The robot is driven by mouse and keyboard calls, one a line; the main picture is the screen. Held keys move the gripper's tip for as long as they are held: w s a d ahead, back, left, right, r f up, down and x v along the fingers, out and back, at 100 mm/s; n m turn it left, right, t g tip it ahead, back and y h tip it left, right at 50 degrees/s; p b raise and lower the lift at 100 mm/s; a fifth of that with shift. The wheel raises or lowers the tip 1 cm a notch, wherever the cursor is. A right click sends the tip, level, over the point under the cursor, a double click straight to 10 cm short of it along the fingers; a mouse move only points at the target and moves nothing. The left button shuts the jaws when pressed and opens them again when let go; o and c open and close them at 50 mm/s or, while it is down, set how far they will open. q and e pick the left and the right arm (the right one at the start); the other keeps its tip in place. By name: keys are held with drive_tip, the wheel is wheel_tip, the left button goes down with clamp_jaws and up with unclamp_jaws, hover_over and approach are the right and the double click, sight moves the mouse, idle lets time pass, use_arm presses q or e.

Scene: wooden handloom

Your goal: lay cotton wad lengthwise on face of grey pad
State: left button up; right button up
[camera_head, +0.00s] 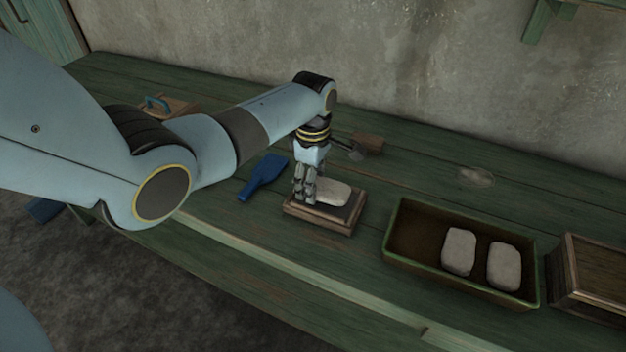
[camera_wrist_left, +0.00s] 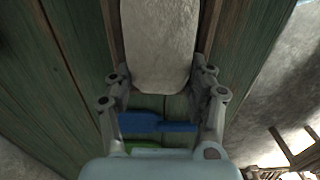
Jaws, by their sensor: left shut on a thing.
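A pale cotton wad (camera_head: 333,192) lies along the length of a dark grey pad (camera_head: 351,205) in a wooden frame (camera_head: 318,218), over its face. I cannot tell whether the wad touches the pad. My left gripper (camera_head: 304,196) points down at the pad's left end and is shut on the wad's near end. In the left wrist view the wad (camera_wrist_left: 160,45) sits between the two fingers (camera_wrist_left: 163,85), parallel to the wooden edges beside it. The wad hides most of the pad there. My right gripper is not in view.
A green-rimmed tray (camera_head: 400,262) with two more pale wads (camera_head: 459,251) (camera_head: 504,266) stands to the right, beside a wooden box (camera_head: 592,270). A blue flat tool (camera_head: 263,178) lies left of the pad. A wooden-handled tool (camera_head: 367,142) lies behind it.

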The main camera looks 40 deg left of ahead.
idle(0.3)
use_arm(q)
drive_tip(key=o, duration=1.2)
wheel_tip(320, 180, up, 8)
drive_tip(key=p, duration=0.9)
drive_tip(key=shift+r, duration=0.1)
